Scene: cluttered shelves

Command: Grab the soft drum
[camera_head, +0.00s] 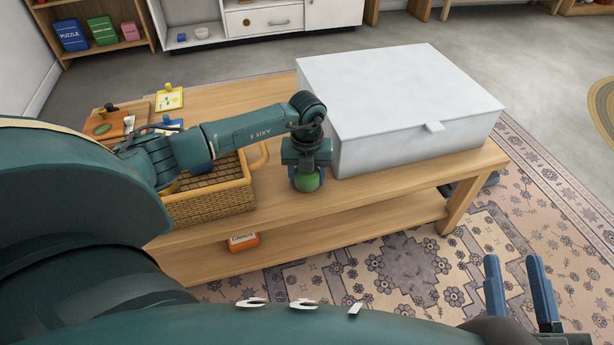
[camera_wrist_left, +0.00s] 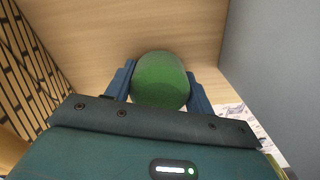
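A green rounded object, which looks like the soft drum (camera_head: 307,181), stands at the table's front edge between the basket and the white box. It also shows in the left wrist view (camera_wrist_left: 160,80). My left gripper (camera_head: 308,177) points down over it, with one blue finger on each side. The fingers lie close against its sides in the left wrist view, but I cannot tell whether they press on it. The gripper hides the drum's top in the head view. My right gripper (camera_head: 520,290) is at the lower right, fingers apart and empty, away from the table.
A large white box (camera_head: 400,100) stands just right of the left gripper. A wicker basket (camera_head: 210,205) with a raised handle is on the left, under my left arm. The wooden table (camera_head: 370,178) has a lower shelf holding an orange box (camera_head: 243,241).

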